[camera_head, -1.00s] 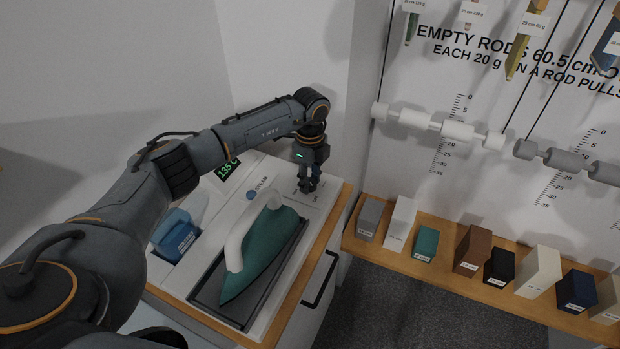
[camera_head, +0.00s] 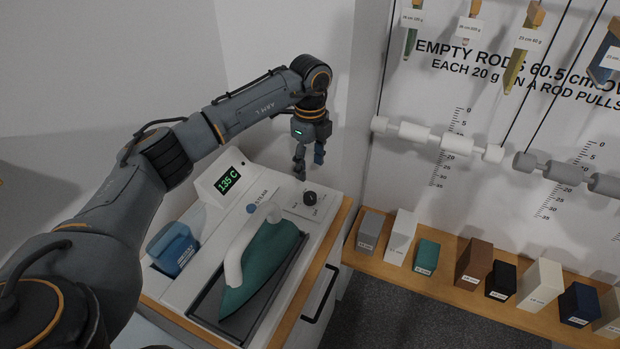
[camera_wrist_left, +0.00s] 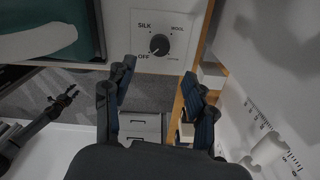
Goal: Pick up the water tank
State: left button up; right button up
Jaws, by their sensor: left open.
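The water tank (camera_head: 174,249) is a blue, box-like part with a handle-shaped top. It sits in the left side of the white ironing station (camera_head: 197,291) in the head view. My left gripper (camera_head: 309,160) is open and empty above the far right end of the station, over the dial panel. It is well apart from the tank, up and to the right of it. The left wrist view shows its two dark fingers (camera_wrist_left: 158,98) spread, with the dial (camera_wrist_left: 159,44) beyond them. The tank does not show in the wrist view.
A teal iron (camera_head: 265,262) with a white handle lies on its dark tray, right of the tank. A display (camera_head: 228,180) reading 135 C stands behind. A wooden shelf (camera_head: 450,288) with several blocks runs along the right wall.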

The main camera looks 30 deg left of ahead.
aim_at(173, 247)
jog(key=k+l, duration=0.2)
jog(key=l, duration=0.2)
jog(key=k+l, duration=0.45)
jog(key=l, duration=0.3)
